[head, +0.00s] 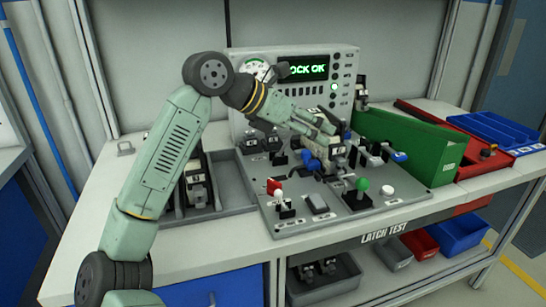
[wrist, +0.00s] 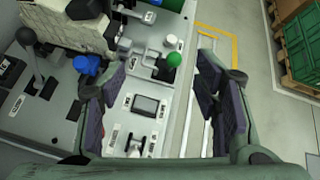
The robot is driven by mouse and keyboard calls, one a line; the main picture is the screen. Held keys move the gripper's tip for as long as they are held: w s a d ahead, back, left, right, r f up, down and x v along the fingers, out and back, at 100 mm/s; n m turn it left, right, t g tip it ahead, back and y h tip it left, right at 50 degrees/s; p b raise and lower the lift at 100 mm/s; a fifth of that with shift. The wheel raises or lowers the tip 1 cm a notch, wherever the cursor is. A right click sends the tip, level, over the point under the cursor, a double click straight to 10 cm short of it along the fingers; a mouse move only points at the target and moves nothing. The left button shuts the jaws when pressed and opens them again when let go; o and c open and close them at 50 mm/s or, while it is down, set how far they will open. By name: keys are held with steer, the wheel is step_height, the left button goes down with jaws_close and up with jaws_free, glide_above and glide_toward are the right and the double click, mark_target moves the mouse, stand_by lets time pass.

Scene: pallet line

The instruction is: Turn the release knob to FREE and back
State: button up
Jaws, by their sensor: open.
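I cannot tell which control is the release knob. Blue knobs show by the fixture in the centre (head: 335,153) and at its right (head: 399,156); one blue knob (wrist: 86,64) is in the wrist view. A green ball lever (head: 362,185) stands at the front and shows in the wrist view (wrist: 173,60). My gripper (head: 328,123) is open and empty above the panel, its wrist-view fingers (wrist: 160,78) spread wide.
A red-tagged, white-topped lever (head: 278,195), a grey button (head: 317,204) and a white button (head: 387,191) are also on the panel. A green bin (head: 420,150) stands at its right, with a blue tray (head: 500,130) beyond. The bench's left front is clear.

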mark_target(274, 182)
steer(key=w+a+f+n+g+y+p, duration=0.15)
steer(key=w+a+f+y, duration=0.25)
steer(key=a+f+y, duration=0.55)
steer(key=f, duration=0.2)
steer(key=w+d+f+h+p, duration=0.1)
steer(key=f, duration=0.1)
steer(key=w+f+n+h+p, duration=0.1)
steer(key=f, duration=0.1)
steer(key=shift+w+d+f, duration=0.15)
steer(key=shift+d+f, duration=0.1)
steer(key=shift+f, duration=0.05)
steer(key=shift+w+d+f+p, duration=0.2)
steer(key=shift+f+p, duration=0.1)
steer(key=shift+f, duration=0.35)
steer(key=shift+c, duration=0.4)
steer(key=c, duration=1.1)
